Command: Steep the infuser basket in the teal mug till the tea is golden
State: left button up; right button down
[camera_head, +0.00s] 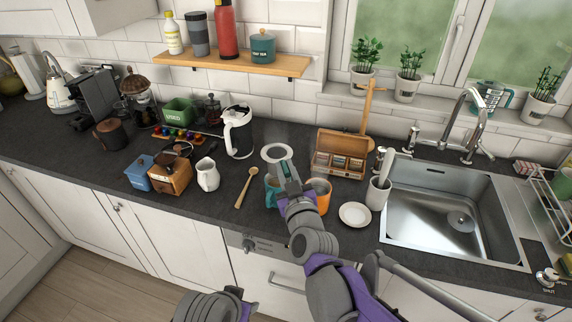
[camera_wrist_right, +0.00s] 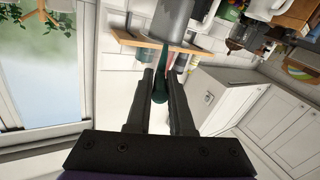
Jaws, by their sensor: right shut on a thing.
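The teal mug (camera_head: 271,190) stands on the dark worktop, partly hidden behind my right gripper (camera_head: 287,172). In the right wrist view, my right gripper (camera_wrist_right: 160,92) is shut on the dark green handle (camera_wrist_right: 160,85) of the infuser basket. The grey, cylindrical basket (camera_wrist_right: 173,18) shows beyond the fingertips. In the head view the gripper is over or just beside the mug, and the basket is mostly hidden. I cannot tell whether it is inside the mug, and the tea's colour does not show. My left gripper is not clearly seen.
An orange mug (camera_head: 321,194) stands close right of the gripper, with a white saucer (camera_head: 355,214) beyond it. A wooden spoon (camera_head: 244,190) and a white jug (camera_head: 207,175) are to the left. A wooden tea box (camera_head: 340,155) stands behind. The sink (camera_head: 440,226) is at right.

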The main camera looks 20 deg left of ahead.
jog(key=shift+f, duration=0.4)
notch_tip(320, 180, down, 9)
jog(key=b, duration=0.2)
jog(key=shift+b, duration=0.35)
jog(key=shift+w, duration=0.1)
jog(key=shift+r, duration=0.1)
dwell(0.7)
